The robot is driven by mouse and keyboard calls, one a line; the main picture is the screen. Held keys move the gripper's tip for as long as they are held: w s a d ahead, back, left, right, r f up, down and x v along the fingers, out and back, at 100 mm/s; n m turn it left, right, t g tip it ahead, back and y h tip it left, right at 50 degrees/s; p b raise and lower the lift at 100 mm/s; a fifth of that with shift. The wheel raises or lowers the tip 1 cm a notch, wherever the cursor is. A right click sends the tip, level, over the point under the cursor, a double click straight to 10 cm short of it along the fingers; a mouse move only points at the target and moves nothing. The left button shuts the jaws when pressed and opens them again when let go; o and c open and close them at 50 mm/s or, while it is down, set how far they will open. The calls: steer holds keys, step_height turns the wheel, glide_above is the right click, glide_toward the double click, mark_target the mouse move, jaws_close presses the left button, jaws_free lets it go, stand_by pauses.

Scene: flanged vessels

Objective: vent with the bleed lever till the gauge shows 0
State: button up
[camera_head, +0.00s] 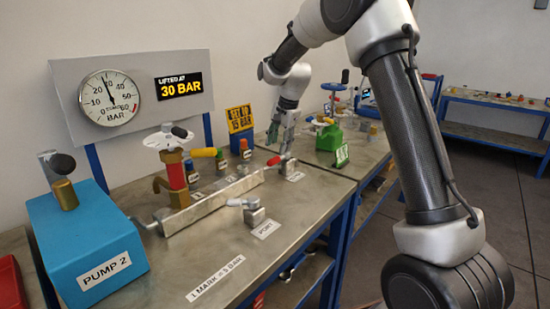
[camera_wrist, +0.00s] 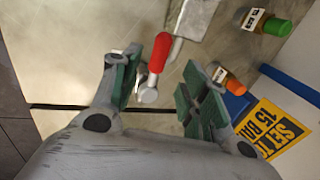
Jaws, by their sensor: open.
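The round gauge (camera_head: 109,97) on the grey panel has its needle a little left of straight up, somewhat under mid-scale and well off 0. A lever with a red handle (camera_head: 275,160) is at the far end of the metal manifold; I take it as the bleed lever, though its label (camera_head: 294,176) is too small to read. My gripper (camera_head: 279,131) is open above that end. In the wrist view the red handle (camera_wrist: 159,52) shows between the spread green-padded fingers of my gripper (camera_wrist: 160,77), nearer the left finger. I cannot tell whether they touch.
A display (camera_head: 180,85) reads "LIFTED AT 30 BAR". The blue pump (camera_head: 85,230) stands front left. A brass valve (camera_head: 175,175), small bottles (camera_head: 193,172) and a yellow "SET TO 15 BAR" sign (camera_head: 240,118) stand along the bench. A port fitting (camera_head: 254,212) sits in front; the front bench surface is mostly clear.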

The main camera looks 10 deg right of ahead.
mark_target(275, 158)
steer(key=x, duration=0.6)
steer(key=shift+f, duration=0.2)
jaws_close()
